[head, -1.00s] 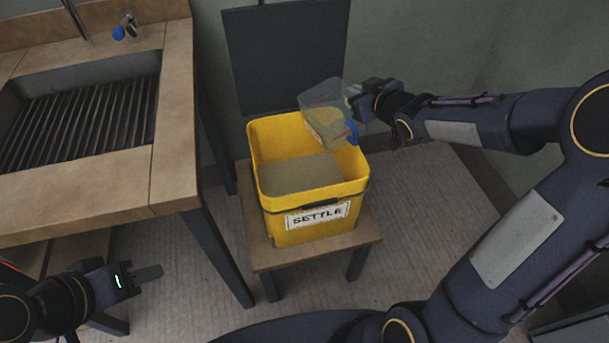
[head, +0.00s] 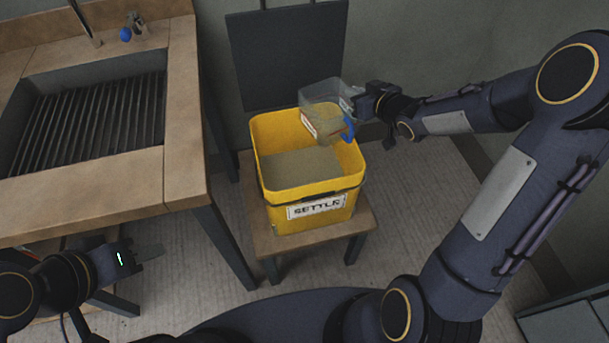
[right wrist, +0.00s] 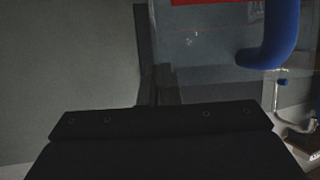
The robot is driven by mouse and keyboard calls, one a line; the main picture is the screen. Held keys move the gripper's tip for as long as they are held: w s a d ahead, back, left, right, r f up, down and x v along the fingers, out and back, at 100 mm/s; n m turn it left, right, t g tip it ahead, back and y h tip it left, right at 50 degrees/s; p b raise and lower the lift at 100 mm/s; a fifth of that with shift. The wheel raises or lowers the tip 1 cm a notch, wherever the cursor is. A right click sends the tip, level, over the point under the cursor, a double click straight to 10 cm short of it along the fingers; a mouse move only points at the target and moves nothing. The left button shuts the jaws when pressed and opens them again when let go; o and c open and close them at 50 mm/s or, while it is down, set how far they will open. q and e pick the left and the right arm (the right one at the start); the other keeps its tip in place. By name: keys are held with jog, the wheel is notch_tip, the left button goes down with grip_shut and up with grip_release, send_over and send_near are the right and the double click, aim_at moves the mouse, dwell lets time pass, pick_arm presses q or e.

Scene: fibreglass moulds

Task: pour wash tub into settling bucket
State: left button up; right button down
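The wash tub (head: 322,96) is a clear container with a blue handle and murky tan liquid in its lower part. In the right wrist view the tub's clear wall (right wrist: 215,65) and blue handle show close up. I see no clear stream falling. My left gripper (head: 146,253) is empty at lower left, its finger gap unclear.
The bucket stands on a small wooden stool (head: 262,240). A wooden bench with a ribbed sink (head: 90,120) and tap is at left. A dark panel (head: 287,55) leans on the wall behind the bucket. Floor right of the stool is clear.

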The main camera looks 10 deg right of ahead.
jog(key=shift+r, duration=0.15)
notch_tip(320, 180, up, 4)
jog(key=p, duration=0.3)
jog(key=shift+p, duration=0.4)
